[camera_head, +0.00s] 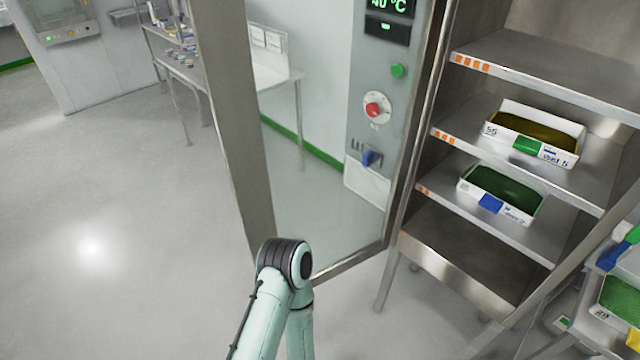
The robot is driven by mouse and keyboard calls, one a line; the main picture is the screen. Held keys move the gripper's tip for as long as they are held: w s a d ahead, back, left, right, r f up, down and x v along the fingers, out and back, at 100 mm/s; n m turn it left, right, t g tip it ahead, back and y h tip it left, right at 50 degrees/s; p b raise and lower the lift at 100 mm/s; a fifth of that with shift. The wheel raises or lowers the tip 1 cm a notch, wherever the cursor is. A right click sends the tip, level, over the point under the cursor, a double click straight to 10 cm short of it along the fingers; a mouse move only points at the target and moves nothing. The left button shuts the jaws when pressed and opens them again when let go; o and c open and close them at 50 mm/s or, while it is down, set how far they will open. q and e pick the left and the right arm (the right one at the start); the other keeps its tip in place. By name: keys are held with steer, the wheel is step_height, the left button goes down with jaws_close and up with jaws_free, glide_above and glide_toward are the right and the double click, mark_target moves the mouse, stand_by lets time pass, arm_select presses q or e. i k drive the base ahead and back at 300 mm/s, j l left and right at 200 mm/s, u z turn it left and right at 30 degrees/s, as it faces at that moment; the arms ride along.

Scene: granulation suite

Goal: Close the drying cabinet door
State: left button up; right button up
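The drying cabinet door (240,130) stands open on the left of the cabinet, a tall metal frame around a clear pane. Its lower edge shows above the floor. The drying cabinet (455,265) is open at the front, with several metal shelves. Two white trays sit on them: one with yellow-brown contents (575,160) and a green label, one below with dark green contents (527,220) and a blue label. A pale teal arm of mine rises from the bottom, its dark joint in front of the door's lower corner; contact cannot be told. Neither gripper is visible.
A control panel (375,75) with a "40 °C" display, red knob and blue switch shows within the door frame. A metal bench (290,75) and another table stand behind. More trays (612,312) are at the lower right. The floor (120,190) at left is clear.

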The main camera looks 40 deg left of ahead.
mark_target(220, 30)
steer(key=k+j+z, duration=0.15)
steer(key=j, duration=0.2)
steer(key=k+j+z, duration=0.15)
steer(key=j, duration=0.15)
steer(key=k+j+z, duration=0.15)
steer(key=j, duration=0.15)
steer(key=k+j+z, duration=0.2)
steer(key=j, duration=0.3)
steer(key=j+z, duration=0.15)
steer(key=j, duration=0.35)
steer(key=i+j+z, duration=0.2)
steer(key=j, duration=0.3)
steer(key=j+z, duration=0.2)
steer(key=j, duration=0.9)
steer(key=k+j+z, duration=0.15)
steer(key=j, duration=0.25)
steer(key=k+j+z, duration=0.1)
steer(key=j, duration=0.35)
steer(key=k+j+z, duration=0.15)
steer(key=k+j, duration=0.1)
steer(key=j, duration=0.1)
